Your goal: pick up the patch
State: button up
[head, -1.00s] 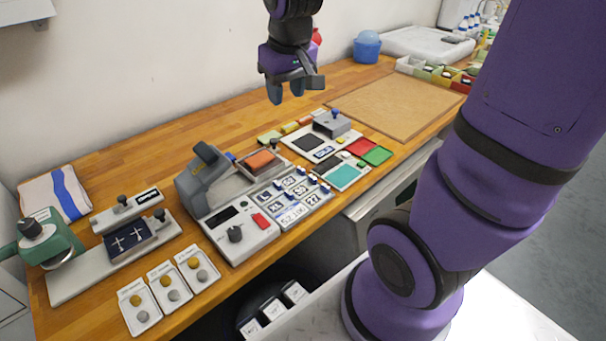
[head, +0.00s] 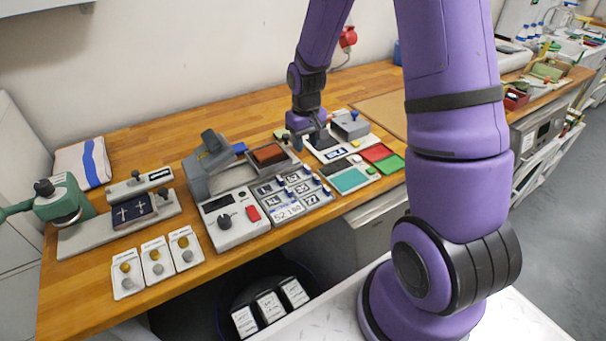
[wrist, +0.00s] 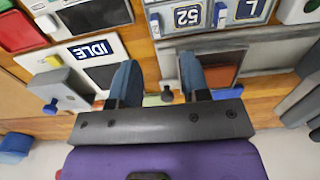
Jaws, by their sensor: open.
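Which one the task means cannot be told. Small blue tabs stand beside the patches. My gripper (head: 308,140) is low over the back of the bench, behind the patch rack. In the wrist view its two blue fingers (wrist: 158,75) are spread apart with nothing between them.
A grey press (head: 208,172) with a reddish-brown plate (head: 268,153) stands left of my gripper. A grey device with a dark pad (head: 322,140) and an IDLE display (wrist: 90,48) is close by. Teal (head: 349,180), red and green pads lie to the right. A green press (head: 65,203) stands far left.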

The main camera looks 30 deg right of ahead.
aim_at(307, 167)
notch_tip(307, 167, down, 4)
jog(key=shift+r, duration=0.25)
jog(key=shift+w+d+f, duration=0.15)
jog(key=shift+d+f, duration=0.05)
jog(key=shift+f, duration=1.2)
jog(key=shift+w+d+f, duration=0.1)
jog(key=shift+d+f, duration=0.05)
jog(key=shift+f, duration=1.25)
grip_shut()
